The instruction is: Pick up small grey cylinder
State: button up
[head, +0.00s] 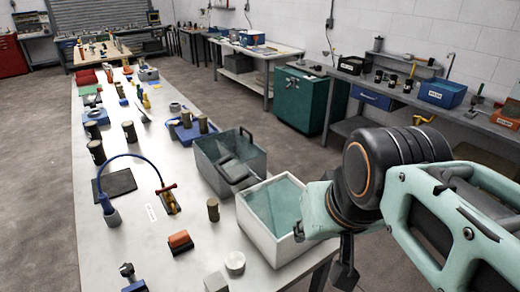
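A small dark grey-brown cylinder (213,209) stands upright on the long grey table, left of the white bin. A short, pale grey-white cylinder (235,263) stands nearer the front edge; I cannot tell for certain which of the two is the small grey cylinder. My arm reaches in from the right. My gripper (345,272) shows only as a dark part hanging below the wrist, beyond the table's right edge and apart from both cylinders. Its fingertips are not clear, so I cannot see whether it is open or holds anything.
The white open bin (262,256) stands between my wrist and the dark cylinder, with a grey open toolbox (203,158) behind it. A brush-like block (180,242), a grey cube (215,283) and a blue-hosed tool (112,216) are nearby. Bare tabletop surrounds the dark cylinder.

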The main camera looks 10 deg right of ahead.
aim_at(186, 114)
jog(key=l+z, duration=0.15)
jog(key=z, duration=1.05)
jog(key=i+l, duration=0.1)
jog(key=l, duration=0.3)
jog(key=i+l, duration=0.15)
jog(key=l, duration=0.25)
jog(key=i+l, duration=0.55)
jog(key=i+l+u, duration=0.15)
jog(key=i, duration=0.35)
jog(key=i+l+u, duration=0.1)
jog(key=i+l, duration=0.25)
jog(key=i+u, duration=1.7)
jog(key=i, duration=0.15)
